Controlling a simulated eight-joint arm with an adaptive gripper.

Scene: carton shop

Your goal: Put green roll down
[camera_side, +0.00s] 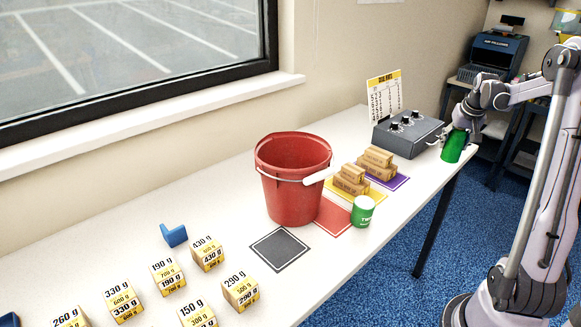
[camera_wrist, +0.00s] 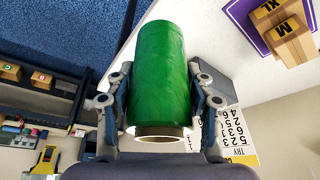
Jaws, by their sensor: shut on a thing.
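A green roll (camera_side: 454,147) is held at the far right end of the white table, slightly tilted in the side view. In the wrist view the green roll (camera_wrist: 160,80) fills the middle, with its brown core end toward the camera. My gripper (camera_wrist: 160,100) has a finger on each side of the roll and is shut on it. In the side view my gripper (camera_side: 460,124) is at the roll's upper end. The roll is close to the table's right edge; I cannot tell whether it touches the table.
A grey box with knobs (camera_side: 408,136) stands just left of the roll. A purple mat (camera_side: 400,182) with cartons, a green tin (camera_side: 363,211) and a red bucket (camera_side: 292,180) are further left. Several weight-marked blocks (camera_side: 240,291) lie at the front. The table edge (camera_side: 440,180) is near.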

